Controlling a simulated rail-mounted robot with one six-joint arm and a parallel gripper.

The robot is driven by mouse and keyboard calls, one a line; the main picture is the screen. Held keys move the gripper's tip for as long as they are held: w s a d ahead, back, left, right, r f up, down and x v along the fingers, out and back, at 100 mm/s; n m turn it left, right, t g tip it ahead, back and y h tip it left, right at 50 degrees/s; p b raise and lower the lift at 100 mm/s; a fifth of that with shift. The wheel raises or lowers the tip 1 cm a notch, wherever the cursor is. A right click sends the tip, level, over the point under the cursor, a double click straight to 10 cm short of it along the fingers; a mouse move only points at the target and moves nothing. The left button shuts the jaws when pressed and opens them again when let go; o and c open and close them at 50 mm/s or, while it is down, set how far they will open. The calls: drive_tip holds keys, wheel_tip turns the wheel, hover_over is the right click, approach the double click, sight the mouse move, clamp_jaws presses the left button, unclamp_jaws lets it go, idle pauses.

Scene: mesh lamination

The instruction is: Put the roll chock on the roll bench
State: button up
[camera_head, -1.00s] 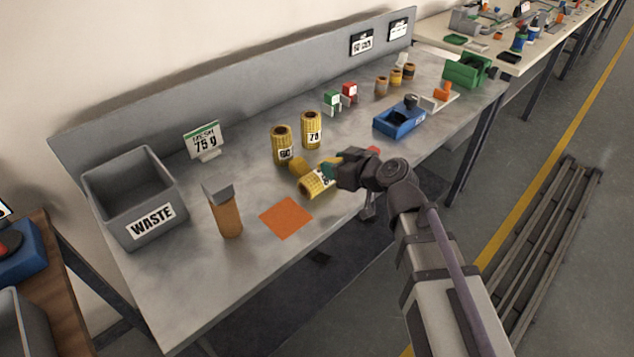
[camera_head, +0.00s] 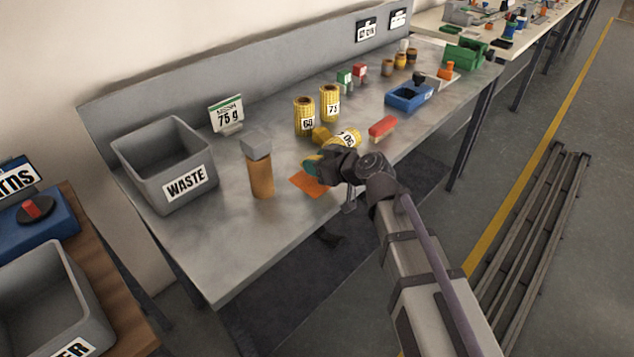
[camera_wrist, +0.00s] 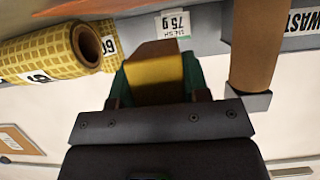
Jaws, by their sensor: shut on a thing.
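My gripper (camera_head: 314,164) is low over the near edge of the grey bench (camera_head: 230,245), with its green fingertips above the orange mat (camera_head: 303,184). In the wrist view the fingers are shut on a yellow and brown block (camera_wrist: 156,76), which appears to be the roll chock. In the head view the gripper mostly hides it. A yellow mesh roll (camera_head: 347,137) lies on its side just behind the gripper, apart from it. It also shows at left in the wrist view (camera_wrist: 35,58). A small yellow piece (camera_head: 321,134) is beside that roll.
Two upright yellow rolls (camera_head: 304,112) (camera_head: 330,100) stand behind. A brown post with a grey top (camera_head: 261,172) stands left of the mat, near the waste bin (camera_head: 160,165). A red-topped tool (camera_head: 382,127) and blue tray (camera_head: 409,96) lie to the right.

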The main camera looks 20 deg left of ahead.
wheel_tip(320, 180, down, 4)
drive_tip(key=b, duration=0.3)
drive_tip(key=shift+r, duration=0.35)
drive_tip(key=shift+f, duration=0.2)
drive_tip(key=o, duration=1)
